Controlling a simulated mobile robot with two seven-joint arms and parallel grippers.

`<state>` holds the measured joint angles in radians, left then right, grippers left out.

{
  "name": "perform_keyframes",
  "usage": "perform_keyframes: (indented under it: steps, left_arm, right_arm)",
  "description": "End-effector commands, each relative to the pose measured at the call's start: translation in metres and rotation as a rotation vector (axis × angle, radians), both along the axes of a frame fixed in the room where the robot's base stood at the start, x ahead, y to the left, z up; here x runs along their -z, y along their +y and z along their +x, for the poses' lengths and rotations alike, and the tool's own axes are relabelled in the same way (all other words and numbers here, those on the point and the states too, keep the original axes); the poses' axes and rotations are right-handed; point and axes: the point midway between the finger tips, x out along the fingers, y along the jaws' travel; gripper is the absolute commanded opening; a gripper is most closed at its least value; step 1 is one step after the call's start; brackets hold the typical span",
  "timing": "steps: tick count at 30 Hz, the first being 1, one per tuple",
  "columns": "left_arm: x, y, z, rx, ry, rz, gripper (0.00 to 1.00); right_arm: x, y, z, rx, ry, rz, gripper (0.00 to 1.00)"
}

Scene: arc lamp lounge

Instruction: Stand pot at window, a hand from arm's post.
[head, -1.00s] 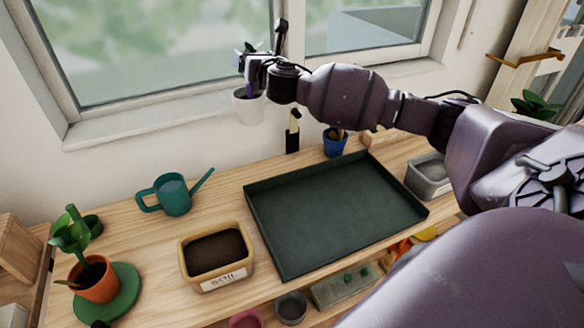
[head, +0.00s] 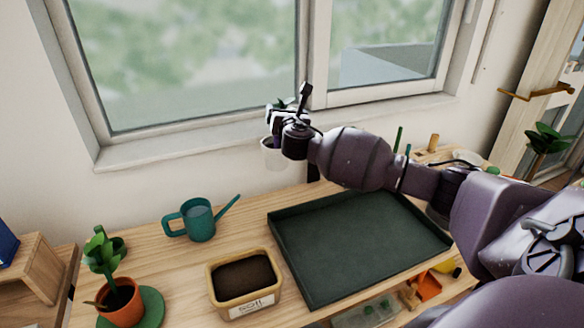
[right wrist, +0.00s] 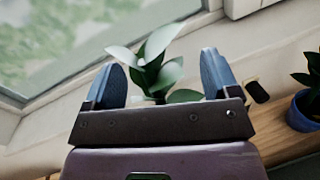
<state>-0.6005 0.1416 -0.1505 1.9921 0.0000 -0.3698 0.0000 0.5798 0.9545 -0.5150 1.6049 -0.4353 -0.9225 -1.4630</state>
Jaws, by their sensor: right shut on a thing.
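A white pot (head: 272,154) with a green-leaved plant hangs in my right gripper (head: 282,122), in front of the window sill (head: 190,143) and above the bench. In the right wrist view the plant (right wrist: 155,68) shows between the two blue fingers of my right gripper (right wrist: 163,82); the pot itself is mostly hidden there. The gripper is shut on the pot. The window's middle post (head: 303,60) stands just behind and above the gripper. A dark upright piece (head: 313,173) shows below the wrist, mostly hidden by my arm. My left gripper is not in view.
On the bench stand a teal watering can (head: 200,222), a soil box (head: 244,300), a dark green tray (head: 290,262) and an orange potted plant (head: 124,310). A blue pot (right wrist: 303,112) shows at the right wrist view's right edge. The sill's left part is bare.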

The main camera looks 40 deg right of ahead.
Motion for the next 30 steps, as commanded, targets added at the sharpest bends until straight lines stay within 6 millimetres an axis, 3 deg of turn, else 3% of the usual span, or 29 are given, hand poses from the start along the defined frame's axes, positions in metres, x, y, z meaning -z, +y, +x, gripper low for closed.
perform_keyframes:
  steps: [1, 9, 20, 30]
  left_arm:
    - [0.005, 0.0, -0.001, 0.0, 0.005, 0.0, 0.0]
    - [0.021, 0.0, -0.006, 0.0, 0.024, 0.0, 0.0]
    - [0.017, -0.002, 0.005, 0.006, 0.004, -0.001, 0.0]
    - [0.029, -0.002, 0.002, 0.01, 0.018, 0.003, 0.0]
  right_arm:
    - [0.014, 0.0, 0.0, 0.001, 0.003, -0.001, 0.23]
    - [0.069, 0.0, 0.0, 0.0, 0.002, 0.0, 0.23]
    - [0.097, 0.0, 0.0, -0.002, -0.002, -0.001, 0.23]
    - [0.146, 0.0, 0.0, -0.001, 0.001, -0.001, 0.23]
